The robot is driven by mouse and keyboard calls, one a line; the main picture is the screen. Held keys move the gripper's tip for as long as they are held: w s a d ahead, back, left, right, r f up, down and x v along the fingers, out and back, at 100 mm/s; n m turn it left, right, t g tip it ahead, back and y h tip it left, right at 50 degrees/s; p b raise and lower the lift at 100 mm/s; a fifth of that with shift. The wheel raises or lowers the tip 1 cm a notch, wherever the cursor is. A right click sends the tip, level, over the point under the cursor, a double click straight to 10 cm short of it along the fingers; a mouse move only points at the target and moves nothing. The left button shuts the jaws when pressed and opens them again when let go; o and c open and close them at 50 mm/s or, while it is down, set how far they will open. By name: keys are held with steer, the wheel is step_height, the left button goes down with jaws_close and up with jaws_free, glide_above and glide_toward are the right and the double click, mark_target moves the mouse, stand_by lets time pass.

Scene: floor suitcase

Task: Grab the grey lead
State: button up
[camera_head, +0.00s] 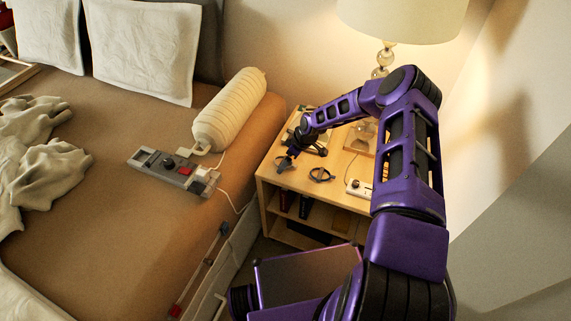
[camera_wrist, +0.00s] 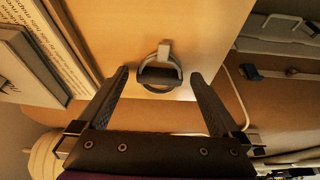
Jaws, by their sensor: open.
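In the wrist view, a dark grey ring-shaped coil with a paler grey tab (camera_wrist: 161,52) lies on the pale wood top; it may be the grey lead. My gripper (camera_wrist: 160,74) is open, with one finger on each side of the coil and nothing between them held. Whether the fingertips are down at the coil's height cannot be told. In the head view my gripper (camera_head: 285,161) is over the left front part of the nightstand (camera_head: 270,180). A similar dark ring (camera_head: 321,174) lies to its right; I cannot tell if it is the same coil.
A white power strip (camera_head: 358,188) and a lamp (camera_head: 402,18) are on the nightstand. The bed at left bears a grey controller-like box (camera_head: 172,168) and a cream bolster (camera_head: 230,110). A white cord (camera_head: 228,198) hangs at its side.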

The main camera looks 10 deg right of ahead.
steer(key=shift+f+b, duration=0.25)
steer(key=shift+b, duration=0.25)
stand_by(0.4)
steer(key=c, duration=1.3)
steer(key=shift+r, duration=0.15)
